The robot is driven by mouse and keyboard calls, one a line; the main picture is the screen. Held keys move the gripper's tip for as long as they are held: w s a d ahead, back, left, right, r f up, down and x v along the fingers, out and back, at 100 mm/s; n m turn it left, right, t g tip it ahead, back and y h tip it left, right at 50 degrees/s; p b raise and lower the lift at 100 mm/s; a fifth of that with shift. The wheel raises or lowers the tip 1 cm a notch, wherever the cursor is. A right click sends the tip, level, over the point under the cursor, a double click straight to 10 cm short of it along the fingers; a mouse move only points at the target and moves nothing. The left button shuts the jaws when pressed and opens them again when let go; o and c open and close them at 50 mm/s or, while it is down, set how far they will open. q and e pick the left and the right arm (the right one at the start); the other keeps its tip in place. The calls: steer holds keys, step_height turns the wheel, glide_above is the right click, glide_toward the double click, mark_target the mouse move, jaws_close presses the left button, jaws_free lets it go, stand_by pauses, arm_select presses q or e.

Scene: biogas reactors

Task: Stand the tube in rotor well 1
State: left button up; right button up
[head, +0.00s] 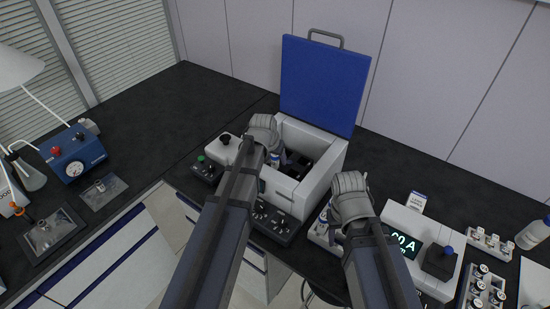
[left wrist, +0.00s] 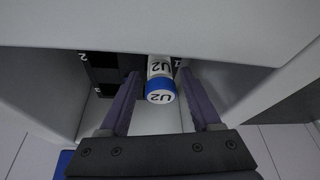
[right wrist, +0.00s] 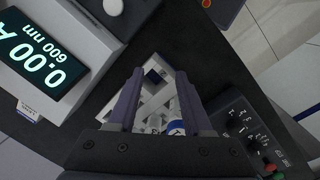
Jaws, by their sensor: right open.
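A tube with a blue cap marked U2 (left wrist: 160,88) is inside the white centrifuge box (head: 318,181), beside a dark rotor block (left wrist: 102,75). I cannot tell which well, if any, it stands in. My left gripper (left wrist: 160,76) reaches into the box with one finger on each side of the tube. Narrow gaps show between the fingers and the tube, so it looks open. In the head view the left wrist hides most of the tube. My right gripper (right wrist: 158,85) is open and empty above a white rack (right wrist: 152,72).
The blue lid (head: 323,85) stands open behind the box. A control panel with knobs (right wrist: 250,130) and a photometer with a lit display (right wrist: 38,55) flank the rack. A blue-capped tube (right wrist: 176,128) sits near my right fingers.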

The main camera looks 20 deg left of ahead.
arm_select(q)
steer(key=shift+o, duration=0.3)
steer(key=shift+p+v, duration=0.75)
steer(key=shift+v, duration=0.05)
steer(key=d+p+v, duration=0.1)
steer(key=p+v, duration=0.9)
steer(key=v, duration=0.1)
steer(key=s+d+g, duration=0.1)
steer(key=s+d, duration=0.1)
steer(key=s, duration=0.1)
steer(key=s+d+f+m, duration=0.1)
steer(key=s+d, duration=0.2)
steer(key=s+d+g, duration=0.1)
steer(key=s+d, duration=0.2)
steer(key=shift+f+g, duration=0.3)
steer(key=s+d+m+g+y, duration=0.1)
steer(key=s+d, duration=0.4)
steer(key=s, duration=0.5)
steer(key=shift+g+y, duration=0.4)
steer(key=shift+g, duration=0.2)
